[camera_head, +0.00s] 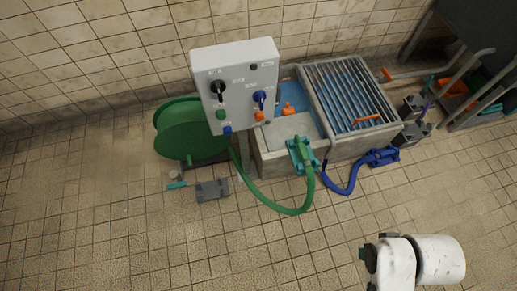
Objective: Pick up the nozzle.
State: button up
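A green hose (286,210) loops across the floor and rises to a green end piece, which looks like a nozzle (307,158), at a teal bracket (295,146) on the front of a concrete basin. A blue hose (343,192) runs to a blue fitting (383,157) low at the right; I cannot tell whether it is also a nozzle. White links of my arm show at the bottom right, apart from both. No gripper fingers can be made out there.
A grey control box (235,85) with knobs stands before the concrete basin (280,152), which has a metal grate (345,95). A green reel (180,130) is at left. A grey block (212,190) lies on the floor. Dark racking and pipes stand at right.

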aim_at(302, 151)
jog(key=i+l, duration=0.4)
jog(key=l, duration=0.15)
jog(key=i+l, duration=0.35)
jog(key=l, duration=0.2)
jog(key=i+u, duration=0.1)
jog(key=u, duration=0.35)
jog(key=i+l+u, duration=0.1)
jog(key=u, duration=0.85)
jog(key=i+u, duration=0.15)
jog(key=i, duration=0.25)
